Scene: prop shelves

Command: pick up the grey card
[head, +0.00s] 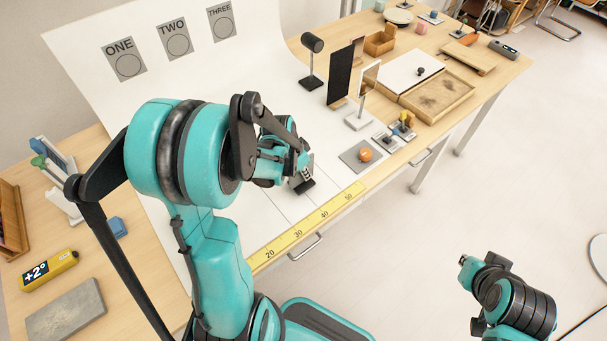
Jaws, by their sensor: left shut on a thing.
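My left gripper (302,180) is over the white sheet near the yellow ruler, at the middle of the picture. It is shut on a small dark thing, mostly hidden by the fingers and wrist; I cannot tell whether this is the grey card. A flat grey square (349,159) lies to the right of the gripper, apart from it, with an orange ball (365,155) on it.
A yellow ruler (298,233) runs along the front edge. A wooden tray (462,88) is right. A grey slab (66,312) lies lower left.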

